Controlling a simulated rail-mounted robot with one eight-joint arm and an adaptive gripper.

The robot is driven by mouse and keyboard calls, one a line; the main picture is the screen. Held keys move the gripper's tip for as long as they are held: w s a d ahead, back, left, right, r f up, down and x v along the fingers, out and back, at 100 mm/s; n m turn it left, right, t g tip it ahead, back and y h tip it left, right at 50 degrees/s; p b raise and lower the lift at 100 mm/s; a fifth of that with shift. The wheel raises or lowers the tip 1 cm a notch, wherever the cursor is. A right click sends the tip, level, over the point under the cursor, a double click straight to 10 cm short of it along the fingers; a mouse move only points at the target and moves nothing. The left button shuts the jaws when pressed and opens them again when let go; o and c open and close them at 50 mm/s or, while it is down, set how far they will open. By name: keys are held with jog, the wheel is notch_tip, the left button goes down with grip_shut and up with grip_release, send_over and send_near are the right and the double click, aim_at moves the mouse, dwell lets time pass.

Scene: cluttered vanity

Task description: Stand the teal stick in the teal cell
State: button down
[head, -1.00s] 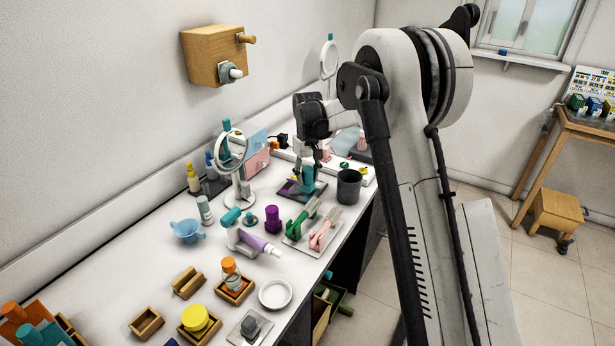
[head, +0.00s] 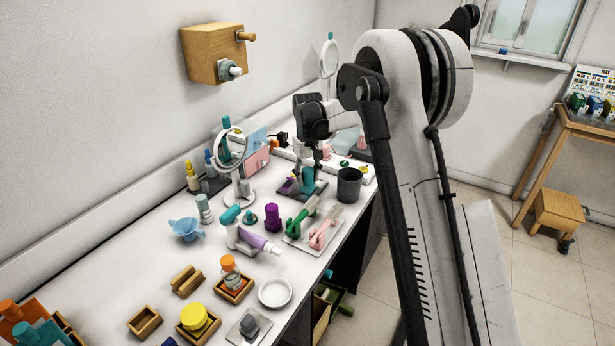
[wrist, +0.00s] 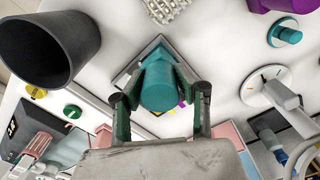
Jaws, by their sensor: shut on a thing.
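The teal stick (wrist: 159,88) is a thick teal cylinder, seen nearly end-on in the wrist view. It also shows in the head view (head: 307,181), upright below my gripper. My gripper (wrist: 163,97) is shut on it, with one finger on each side. Beneath is a dark, square holder (head: 287,188) with purple and yellow patches beside the stick. The teal cell is not clearly visible; the stick and fingers cover that part of the holder. I cannot tell whether the stick's lower end is inside a cell or just above it.
A dark grey cup (head: 349,185) stands close to the right of the holder. A purple bottle (head: 271,217) and a tray with green and pink tools (head: 320,234) stand nearer. A round mirror (head: 231,150) stands to the left. Open white tabletop lies between these things.

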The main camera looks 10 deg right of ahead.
jog(key=shift+f+b, duration=0.9)
jog(key=shift+f, duration=0.35)
jog(key=shift+f+b, duration=0.2)
jog(key=shift+b, duration=0.45)
dwell(1.3)
jog(key=c, duration=1.2)
grip_release()
notch_tip(320, 180, up, 12)
